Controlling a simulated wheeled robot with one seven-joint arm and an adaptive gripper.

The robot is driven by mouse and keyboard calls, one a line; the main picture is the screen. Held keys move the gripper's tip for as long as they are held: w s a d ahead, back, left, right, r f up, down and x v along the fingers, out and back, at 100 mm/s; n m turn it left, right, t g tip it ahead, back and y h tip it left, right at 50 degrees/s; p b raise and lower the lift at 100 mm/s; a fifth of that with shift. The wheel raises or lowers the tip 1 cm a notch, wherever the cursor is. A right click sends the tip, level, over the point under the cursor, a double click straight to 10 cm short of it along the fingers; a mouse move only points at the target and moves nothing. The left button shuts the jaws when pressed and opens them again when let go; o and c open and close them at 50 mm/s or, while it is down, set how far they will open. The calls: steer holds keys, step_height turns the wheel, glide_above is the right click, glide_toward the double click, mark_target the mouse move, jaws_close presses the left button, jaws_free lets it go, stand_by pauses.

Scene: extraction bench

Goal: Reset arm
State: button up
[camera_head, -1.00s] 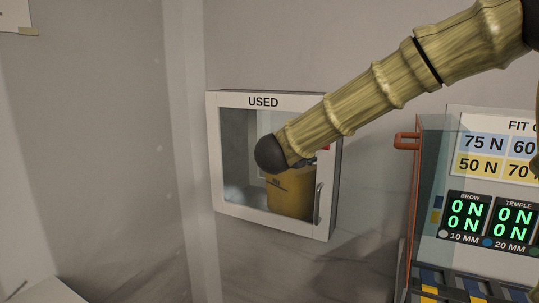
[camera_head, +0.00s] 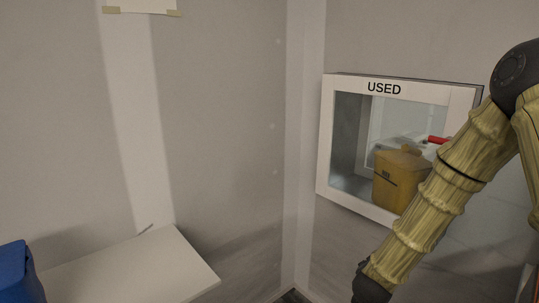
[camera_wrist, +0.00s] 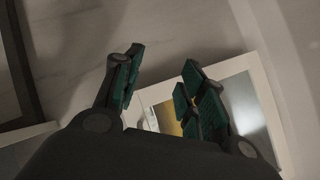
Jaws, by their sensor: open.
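My bamboo-like arm (camera_head: 435,205) hangs down the right side of the head view, bent at a dark joint at the top right. It overlaps the right part of the white-framed cabinet marked USED (camera_head: 327,135). In the wrist view my gripper (camera_wrist: 163,62) is open, its green-padded fingers apart with nothing between them. The cabinet's white frame (camera_wrist: 247,69) shows behind and to the right of the fingers, with a gap that I cannot measure. The gripper itself is out of the head view.
A yellow bin (camera_head: 391,190) stands inside the cabinet, with a red item (camera_head: 437,140) near its upper right. A white surface (camera_head: 150,268) lies at the lower left, with a blue object (camera_head: 18,275) at its left. The wall corner between is clear.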

steer(key=s+a+f+n+g+y, duration=0.2)
steer(key=s+a+f+n+g, duration=0.15)
steer(key=s+f, duration=0.7)
steer(key=s+a+f+n+g+y, duration=0.2)
steer(key=s+f+n, duration=0.2)
steer(key=s+f, duration=0.65)
steer(key=s+a+f+n+g, duration=0.1)
steer(key=s+f, duration=0.2)
steer(key=s, duration=0.4)
steer(key=s+a+f+n+g+y, duration=0.1)
steer(key=s+f+n+g, duration=0.1)
steer(key=s, duration=0.5)
steer(key=s+a+f+n+g, duration=0.1)
steer(key=s+f+n+g, duration=0.1)
steer(key=s+f, duration=0.2)
steer(key=s, duration=0.3)
steer(key=shift+s+f, duration=0.2)
steer(key=shift+f, duration=0.2)
steer(key=shift+n, duration=0.25)
